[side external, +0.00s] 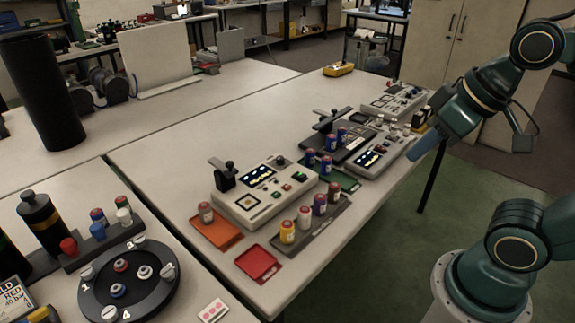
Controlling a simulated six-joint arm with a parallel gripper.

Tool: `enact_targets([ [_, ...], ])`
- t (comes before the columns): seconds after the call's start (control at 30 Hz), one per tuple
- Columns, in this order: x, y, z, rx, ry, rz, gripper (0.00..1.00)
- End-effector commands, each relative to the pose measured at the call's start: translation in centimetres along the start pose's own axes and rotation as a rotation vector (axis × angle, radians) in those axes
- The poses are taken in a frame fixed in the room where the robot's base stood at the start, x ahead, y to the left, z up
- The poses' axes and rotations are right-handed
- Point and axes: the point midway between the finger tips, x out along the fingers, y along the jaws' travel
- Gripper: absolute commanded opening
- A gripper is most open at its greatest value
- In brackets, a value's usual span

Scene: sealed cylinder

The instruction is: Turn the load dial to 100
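A pale control box (240,213) stands on the near part of the long table, with a lit screen, green and red buttons and a dark round knob (281,160) at its back corner. A second pale box (372,171) with a lit screen and a third box (412,104) stand farther back. Any dial numbers are too small to read, and I cannot tell which knob is the load dial. My gripper (414,153) is at the table's right edge, beside the second box, pointing down and left. It appears apart from all knobs. Its finger opening is not clear.
Several small cylinders stand on a dark tray (327,234) and a green tray (347,184). An orange tray (222,243) and a red tray (259,263) lie nearer. A round numbered carousel (150,303) stands at lower left. The table's left middle is clear.

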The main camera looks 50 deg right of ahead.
Motion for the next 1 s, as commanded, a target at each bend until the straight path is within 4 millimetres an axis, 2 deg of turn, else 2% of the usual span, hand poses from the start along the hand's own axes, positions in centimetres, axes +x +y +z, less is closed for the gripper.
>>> enact_targets([
  [0.03,0.0,0.0,-0.1,-0.003,-0.001,0.0,0.28],
  [0.13,-0.1,0.1,-0.7,-0.019,-0.006,0.001,0.47],
  [0.37,-0.4,0.3,-3.7,-0.125,-0.038,0.004,0.47],
  [0.63,0.1,1.0,-9.7,-0.333,-0.098,-0.002,0.47],
  [1.0,2.9,2.4,-17.6,-0.627,-0.18,-0.036,0.47],
])
